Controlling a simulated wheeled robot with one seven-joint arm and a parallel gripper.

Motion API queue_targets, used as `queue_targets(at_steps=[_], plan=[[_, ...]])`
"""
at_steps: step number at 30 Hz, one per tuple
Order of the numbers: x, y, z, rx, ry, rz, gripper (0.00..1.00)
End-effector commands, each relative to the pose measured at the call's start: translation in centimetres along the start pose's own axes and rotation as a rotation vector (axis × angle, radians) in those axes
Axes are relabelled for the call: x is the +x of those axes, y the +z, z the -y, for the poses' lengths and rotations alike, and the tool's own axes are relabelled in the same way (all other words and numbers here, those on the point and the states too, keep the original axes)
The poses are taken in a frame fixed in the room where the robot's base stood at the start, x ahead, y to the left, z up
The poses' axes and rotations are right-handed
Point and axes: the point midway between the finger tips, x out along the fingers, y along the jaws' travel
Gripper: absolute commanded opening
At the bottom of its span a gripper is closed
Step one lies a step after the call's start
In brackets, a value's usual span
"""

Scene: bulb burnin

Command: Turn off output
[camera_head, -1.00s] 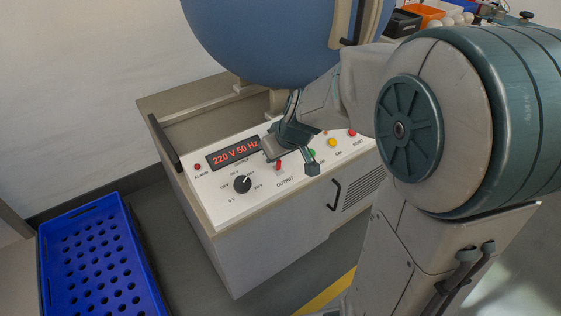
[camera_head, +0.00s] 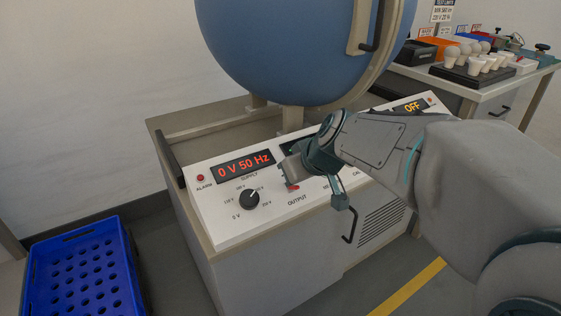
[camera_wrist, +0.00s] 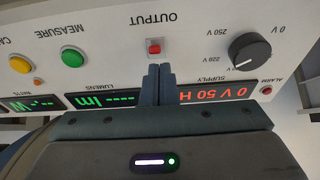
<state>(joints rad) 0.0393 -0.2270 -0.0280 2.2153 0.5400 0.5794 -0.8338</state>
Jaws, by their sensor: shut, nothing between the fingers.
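The red OUTPUT switch (camera_head: 293,187) is on the sloped white panel (camera_head: 235,229), above its OUTPUT label. It also shows in the wrist view (camera_wrist: 153,46), just beyond my fingertips. My gripper (camera_wrist: 160,70) is shut and empty, its tips close to the switch; they look slightly apart from it, but contact is hard to judge. In the head view my gripper's body hides part of the panel near the switch. The supply display (camera_head: 244,165) reads "0 V 50 Hz" in red.
A black supply knob (camera_head: 249,199) and a red alarm lamp (camera_head: 200,178) are left of the switch. Green (camera_wrist: 72,56) and yellow (camera_wrist: 20,64) buttons show in the wrist view. A large blue sphere (camera_head: 290,50) stands behind the panel. A blue crate (camera_head: 80,270) is at the lower left.

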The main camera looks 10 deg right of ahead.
Motion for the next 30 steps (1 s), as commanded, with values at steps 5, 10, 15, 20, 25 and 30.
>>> queue_targets(at_steps=[5,10,15,20,25,30], plan=[[-0.2,0.1,0.0,0.000,0.001,-0.001,0.00],[-0.8,0.6,0.0,-0.001,0.001,-0.001,0.00],[-1.3,0.9,0.0,0.000,0.000,-0.001,0.00],[-1.3,0.9,0.0,0.000,0.000,0.000,0.00],[-1.5,0.8,0.0,0.000,0.000,-0.001,0.00],[-3.3,0.1,-0.2,-0.001,0.000,-0.002,0.00]])
